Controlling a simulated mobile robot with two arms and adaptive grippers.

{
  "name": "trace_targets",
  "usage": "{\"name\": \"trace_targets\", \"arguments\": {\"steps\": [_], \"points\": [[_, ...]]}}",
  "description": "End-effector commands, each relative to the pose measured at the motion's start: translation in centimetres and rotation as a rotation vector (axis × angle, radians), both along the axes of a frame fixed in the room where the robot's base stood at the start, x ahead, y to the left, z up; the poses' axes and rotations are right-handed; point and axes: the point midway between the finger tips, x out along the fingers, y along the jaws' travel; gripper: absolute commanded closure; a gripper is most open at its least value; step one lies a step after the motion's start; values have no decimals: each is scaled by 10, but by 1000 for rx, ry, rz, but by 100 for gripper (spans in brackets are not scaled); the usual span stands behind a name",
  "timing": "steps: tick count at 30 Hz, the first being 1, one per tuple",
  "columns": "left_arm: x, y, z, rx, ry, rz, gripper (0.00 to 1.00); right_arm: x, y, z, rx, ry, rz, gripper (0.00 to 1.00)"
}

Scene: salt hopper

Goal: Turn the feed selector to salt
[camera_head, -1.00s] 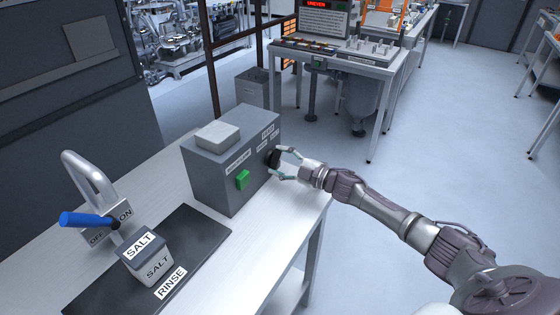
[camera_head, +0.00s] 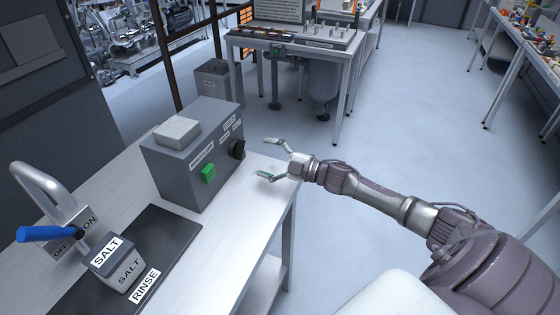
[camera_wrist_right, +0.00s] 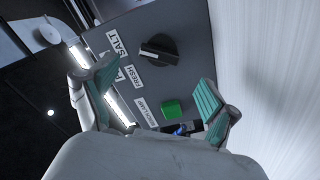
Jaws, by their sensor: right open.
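The feed selector is a black knob (camera_head: 237,149) on the right-hand face of a grey box (camera_head: 187,165). In the right wrist view the knob (camera_wrist_right: 159,48) shows whole, with a small white mark on its left part. The SALT label (camera_wrist_right: 118,43) and FRESH label (camera_wrist_right: 131,76) lie to its left. I cannot tell exactly which label the mark points at. My right gripper (camera_head: 276,159) is open and empty, to the right of the knob and apart from it. My left gripper is not in view.
A green button (camera_head: 208,174) is on the box's front. A SALT block (camera_head: 115,266) and a blue-handled valve (camera_head: 46,233) stand at the front left of the white table (camera_head: 222,256). Open floor lies to the right.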

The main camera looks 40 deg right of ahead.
Motion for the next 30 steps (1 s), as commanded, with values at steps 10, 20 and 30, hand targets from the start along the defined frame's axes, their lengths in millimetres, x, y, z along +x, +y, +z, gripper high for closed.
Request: {"name": "trace_targets", "arguments": {"steps": [10, 20, 30], "points": [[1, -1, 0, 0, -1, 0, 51, -41, -24, 0, -1, 1, 0, 12], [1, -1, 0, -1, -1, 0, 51, -43, -26, 0, 0, -1, -1, 12], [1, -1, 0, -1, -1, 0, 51, -43, -25, 0, 0, -1, -1, 12]]}}
